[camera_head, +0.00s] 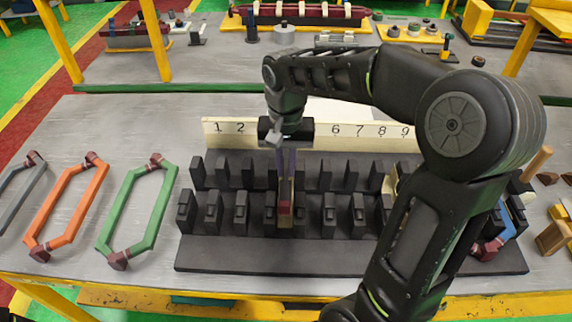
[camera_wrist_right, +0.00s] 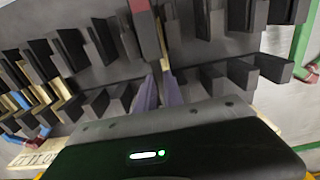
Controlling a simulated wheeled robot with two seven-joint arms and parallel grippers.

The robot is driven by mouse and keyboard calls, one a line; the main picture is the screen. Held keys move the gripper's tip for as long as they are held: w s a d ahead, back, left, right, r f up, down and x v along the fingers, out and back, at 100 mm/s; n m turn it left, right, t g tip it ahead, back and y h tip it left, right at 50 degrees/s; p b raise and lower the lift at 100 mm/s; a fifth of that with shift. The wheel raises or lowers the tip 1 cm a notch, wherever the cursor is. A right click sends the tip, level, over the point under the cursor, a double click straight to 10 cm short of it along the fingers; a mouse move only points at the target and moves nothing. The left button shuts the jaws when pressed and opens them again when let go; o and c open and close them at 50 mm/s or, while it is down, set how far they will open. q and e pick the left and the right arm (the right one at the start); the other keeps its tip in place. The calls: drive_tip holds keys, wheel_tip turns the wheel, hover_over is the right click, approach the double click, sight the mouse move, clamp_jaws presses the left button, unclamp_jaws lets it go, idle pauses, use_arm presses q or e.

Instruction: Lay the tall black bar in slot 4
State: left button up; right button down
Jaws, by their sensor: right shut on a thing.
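The dark slotted block (camera_head: 330,253) lies on the table with two rows of black posts. My right gripper (camera_head: 286,172) points down over it, near where label 4 would be; its arm hides labels 3 to 5. I cannot tell the tall black bar apart from the posts. My left gripper is not in view.
Orange (camera_head: 66,203) and green (camera_head: 137,211) hexagonal coils lie left of the block, with a grey one at the edge. A blue piece (camera_head: 507,222) and wooden blocks (camera_head: 553,236) are at the right. A numbered strip (camera_head: 226,127) stands behind the block.

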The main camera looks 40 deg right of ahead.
drive_tip(key=shift+f+b, duration=0.4)
drive_tip(key=shift+f, duration=0.1)
drive_tip(key=shift+f+b, duration=2.25)
drive_tip(key=shift+f, duration=0.7)
drive_tip(key=shift+f+b, duration=0.4)
drive_tip(key=shift+f, duration=0.2)
idle(0.4)
drive_tip(key=c, duration=1.4)
unclamp_jaws()
drive_tip(key=shift+s, duration=0.1)
drive_tip(key=shift+r, duration=0.15)
drive_tip(key=shift+r+p, duration=0.6)
drive_tip(key=shift+p, duration=0.05)
